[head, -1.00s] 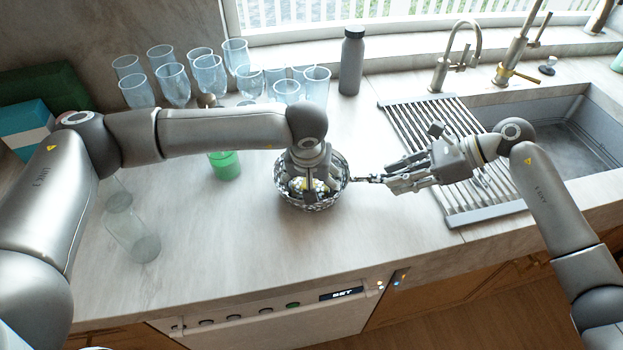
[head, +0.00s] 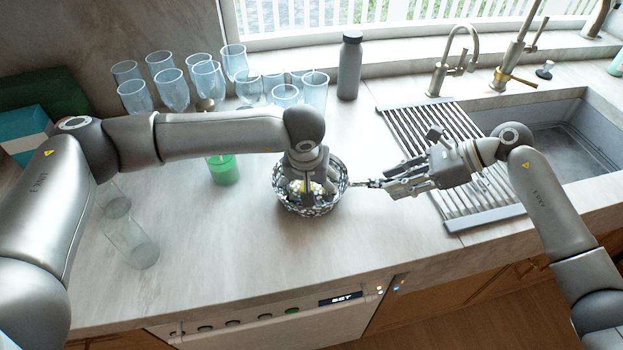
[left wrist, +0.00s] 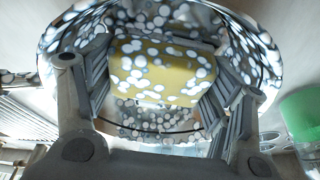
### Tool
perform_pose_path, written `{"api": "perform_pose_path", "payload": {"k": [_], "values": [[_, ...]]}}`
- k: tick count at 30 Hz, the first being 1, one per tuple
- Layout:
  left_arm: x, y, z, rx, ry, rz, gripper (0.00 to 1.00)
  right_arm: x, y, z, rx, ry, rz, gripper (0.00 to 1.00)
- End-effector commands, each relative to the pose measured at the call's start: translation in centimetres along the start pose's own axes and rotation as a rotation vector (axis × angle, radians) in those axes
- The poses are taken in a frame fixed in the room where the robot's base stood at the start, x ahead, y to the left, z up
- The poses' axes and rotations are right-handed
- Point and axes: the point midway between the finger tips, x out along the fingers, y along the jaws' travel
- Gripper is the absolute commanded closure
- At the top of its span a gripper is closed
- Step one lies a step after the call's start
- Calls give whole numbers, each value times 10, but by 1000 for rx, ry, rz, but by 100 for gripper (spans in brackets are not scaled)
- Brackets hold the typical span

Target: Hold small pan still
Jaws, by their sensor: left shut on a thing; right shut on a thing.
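The small pan (head: 334,200), round and covered with whitish spots, stands on the counter near the middle of the head view. It fills much of the left wrist view (left wrist: 262,62). My right gripper (head: 372,184) is shut on the pan's handle, at the pan's right side. My left gripper (head: 307,192) reaches down into the pan from above. It is shut on a yellow sponge (left wrist: 150,72), which shows between its fingers in the left wrist view with white spots over it. The left hand hides part of the pan's inside in the head view.
Several clear glasses (head: 173,90) and a grey bottle (head: 350,66) stand at the back. A green cup (head: 224,170) is left of the pan. A drying rack (head: 480,211) and sink (head: 565,150) are right. The front counter is clear.

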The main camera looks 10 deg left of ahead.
Motion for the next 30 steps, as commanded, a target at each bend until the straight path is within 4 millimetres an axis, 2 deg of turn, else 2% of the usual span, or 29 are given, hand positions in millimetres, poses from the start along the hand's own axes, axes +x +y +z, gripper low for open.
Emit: {"api": "perform_pose_path", "payload": {"k": [3, 13, 24, 30], "values": [[0, -1, 6, 2, -3, -1, 44, 0, 0, 1, -1, -2, -2, 99], [1, -1, 6, 1, -5, -2, 44, 0, 0, 1, -1, -2, -1, 99], [5, -1, -17, 1, -3, -2, 44, 0, 0, 1, -2, -2, -1, 99], [5, -1, -18, 1, -3, -1, 44, 0, 0, 1, -1, -2, -1, 99]]}}
